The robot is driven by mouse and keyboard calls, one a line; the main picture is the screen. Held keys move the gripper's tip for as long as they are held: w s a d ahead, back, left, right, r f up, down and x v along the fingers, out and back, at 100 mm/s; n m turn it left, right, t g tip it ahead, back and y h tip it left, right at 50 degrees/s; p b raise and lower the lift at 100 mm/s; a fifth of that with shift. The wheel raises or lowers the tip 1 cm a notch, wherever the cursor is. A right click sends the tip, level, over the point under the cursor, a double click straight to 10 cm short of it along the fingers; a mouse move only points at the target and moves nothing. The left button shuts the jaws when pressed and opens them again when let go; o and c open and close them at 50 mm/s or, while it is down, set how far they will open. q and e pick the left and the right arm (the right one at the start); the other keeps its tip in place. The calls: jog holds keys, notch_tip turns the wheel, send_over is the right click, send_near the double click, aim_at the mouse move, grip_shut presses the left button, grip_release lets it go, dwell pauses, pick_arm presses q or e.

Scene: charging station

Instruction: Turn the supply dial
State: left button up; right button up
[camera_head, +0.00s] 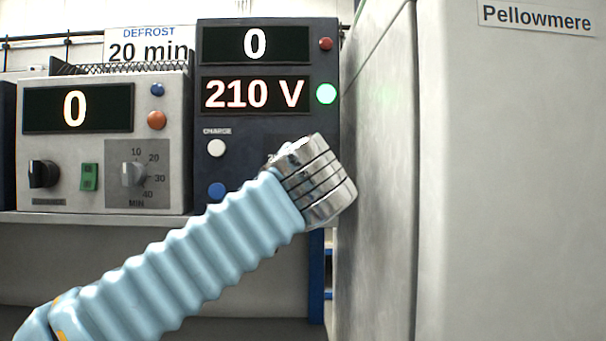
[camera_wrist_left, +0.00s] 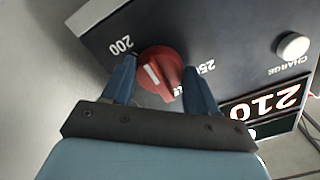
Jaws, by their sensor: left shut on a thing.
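The supply dial (camera_wrist_left: 160,72) is a red knob with a white mark, seen in the left wrist view on the dark panel between the labels 200 and 25-something, the latter partly covered. My left gripper (camera_wrist_left: 159,68) has its two blue fingers on either side of the knob, shut on it. In the head view, my light blue left arm and silver wrist cover the dial and the fingers. The dark supply unit (camera_head: 255,125) shows 0 on its upper display and 210 V on its lower display (camera_head: 256,95). My right gripper is not in view.
A grey defrost unit (camera_head: 95,190) with a 0 display, knobs and a green switch stands on the left. A large pale cabinet labelled Pellowmere (camera_head: 500,180) stands close on the right. A green lamp (camera_head: 326,93) glows beside the voltage display.

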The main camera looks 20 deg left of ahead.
pick_arm(q)
jog(key=o, duration=1.1)
jog(key=shift+c, duration=0.2)
jog(key=b+v, duration=0.1)
jog(key=v, duration=1.3)
jog(key=shift+b, duration=0.4)
